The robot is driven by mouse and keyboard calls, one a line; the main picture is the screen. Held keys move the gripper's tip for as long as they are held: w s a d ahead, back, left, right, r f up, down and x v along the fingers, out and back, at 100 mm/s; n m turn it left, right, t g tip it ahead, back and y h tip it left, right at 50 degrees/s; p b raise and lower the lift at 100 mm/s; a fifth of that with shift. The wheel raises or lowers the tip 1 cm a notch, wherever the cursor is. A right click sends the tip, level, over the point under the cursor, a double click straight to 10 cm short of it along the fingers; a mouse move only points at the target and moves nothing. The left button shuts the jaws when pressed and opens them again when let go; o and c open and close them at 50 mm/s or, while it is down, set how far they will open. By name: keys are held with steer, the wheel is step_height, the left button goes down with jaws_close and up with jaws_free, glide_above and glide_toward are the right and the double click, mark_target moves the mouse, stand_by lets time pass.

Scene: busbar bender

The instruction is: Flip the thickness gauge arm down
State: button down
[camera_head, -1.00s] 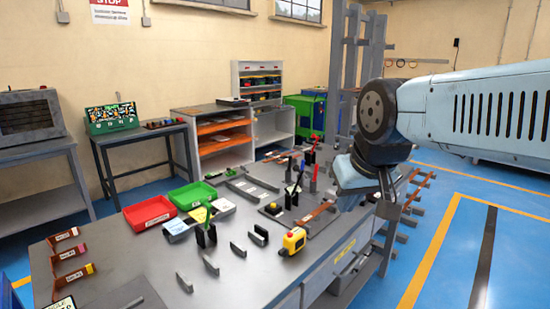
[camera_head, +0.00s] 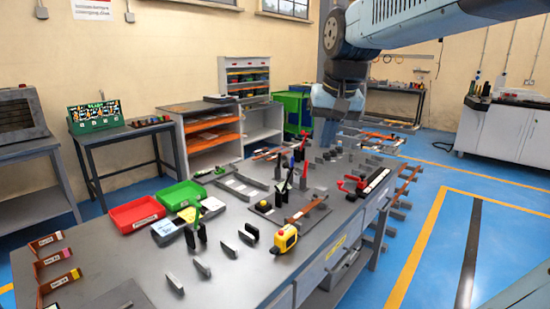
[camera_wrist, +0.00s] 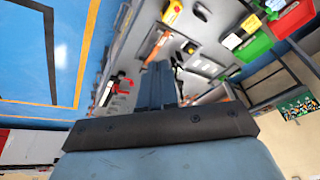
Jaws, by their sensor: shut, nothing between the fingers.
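My gripper (camera_head: 325,138) hangs over the far end of the grey workbench (camera_head: 240,285), fingers pointing down. In the wrist view its fingers (camera_wrist: 158,80) are shut and empty. I cannot tell which of these is the thickness gauge arm. My gripper appears apart from them.
A yellow device (camera_head: 286,238) stands near the front edge; it also shows in the wrist view (camera_wrist: 172,13). A red tray (camera_head: 137,213) and a green tray (camera_head: 183,195) lie at the left. Copper-coloured bars (camera_head: 408,180) jut from the right side.

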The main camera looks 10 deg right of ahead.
steer(key=w+r+m+g, duration=0.25)
steer(key=w+m, duration=0.25)
steer(key=w, duration=1.9)
steer(key=w+a+f+m+g+h, duration=0.1)
steer(key=w+a+f, duration=0.1)
steer(key=w+f, duration=0.3)
steer(key=w+a+f+m+g, duration=0.2)
steer(key=w+f, duration=0.3)
steer(key=w, duration=0.7)
steer(key=shift+w+a+f+h, duration=0.25)
steer(key=shift+w+h, duration=0.15)
steer(key=shift+g, duration=0.25)
steer(key=s+d+f, duration=0.2)
steer(key=f, duration=0.3)
steer(key=s+d+f, duration=0.1)
steer(key=s+f, duration=0.2)
steer(key=f, duration=0.3)
steer(key=shift+d, duration=0.4)
